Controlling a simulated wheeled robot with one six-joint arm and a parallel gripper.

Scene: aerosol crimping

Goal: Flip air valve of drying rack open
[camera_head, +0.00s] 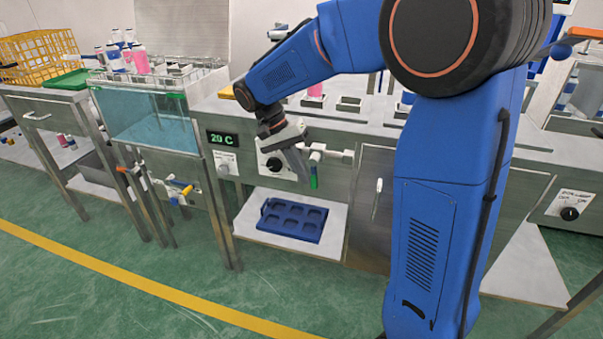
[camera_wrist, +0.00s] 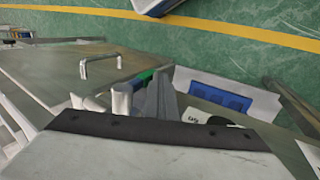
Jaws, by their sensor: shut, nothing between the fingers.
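A valve with a green handle (camera_head: 313,178) sits on a short metal pipe (camera_head: 335,156) on the front of the middle steel bench. Its handle points down. I take it for the air valve, though no label on it is readable. My gripper (camera_head: 302,172) is shut and empty, pointing down just left of the green handle. In the wrist view my gripper's fingers (camera_wrist: 159,96) are together, and the green handle (camera_wrist: 146,76) shows right behind them, partly hidden. Whether they touch it I cannot tell.
A black knob (camera_head: 273,164) on a white plate is left of my gripper, beside a "20 C" display (camera_head: 222,138). A blue tray (camera_head: 293,220) lies on the shelf below. A door handle (camera_head: 378,186) is to the right.

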